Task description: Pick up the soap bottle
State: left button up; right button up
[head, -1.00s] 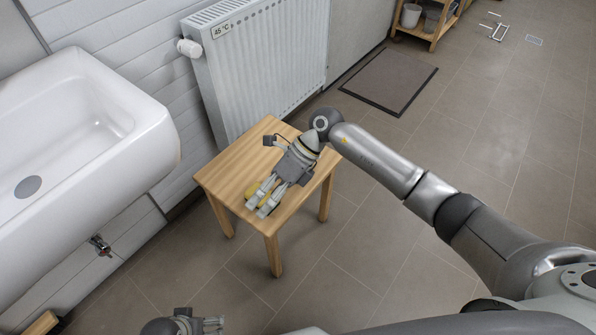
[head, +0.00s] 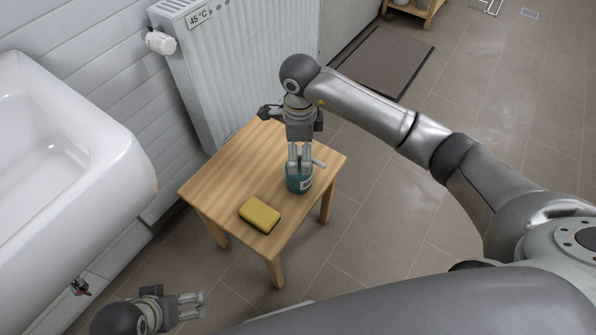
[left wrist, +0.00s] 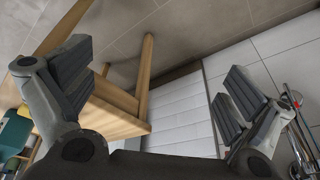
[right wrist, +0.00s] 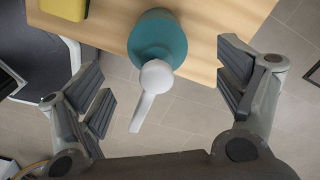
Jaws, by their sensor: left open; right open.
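The soap bottle (head: 299,178) is teal with a pale pump and stands upright on the small wooden table. My right gripper (head: 300,158) is open above it in the head view and hides part of its top. In the right wrist view the bottle (right wrist: 158,38) and its white pump head (right wrist: 156,76) lie between the spread fingers of the right gripper (right wrist: 168,90), with gaps on both sides. My left gripper (head: 200,305) is open and empty, low at the bottom left of the head view, away from the table.
A yellow sponge (head: 260,214) lies on the wooden table (head: 215,185), left of the bottle. A white sink (head: 85,165) is at the left and a radiator (head: 245,65) stands behind the table. Open tiled floor lies to the right.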

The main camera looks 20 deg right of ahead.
aim_at(299, 162)
jog(key=shift+f, duration=0.85)
notch_tip(299, 162, down, 4)
jog(key=shift+s+a+f+b, duration=0.1)
jog(key=shift+a+f+b, duration=0.1)
jog(key=shift+b, duration=0.4)
jog(key=shift+f, duration=0.25)
pick_arm(q)
jog(key=shift+v, duration=0.8)
jog(key=shift+a, duration=0.1)
pick_arm(e)
jog(key=shift+c, duration=0.4)
jog(key=c, duration=1.2)
jog(key=shift+r, duration=0.15)
jog(key=shift+c, duration=1.1)
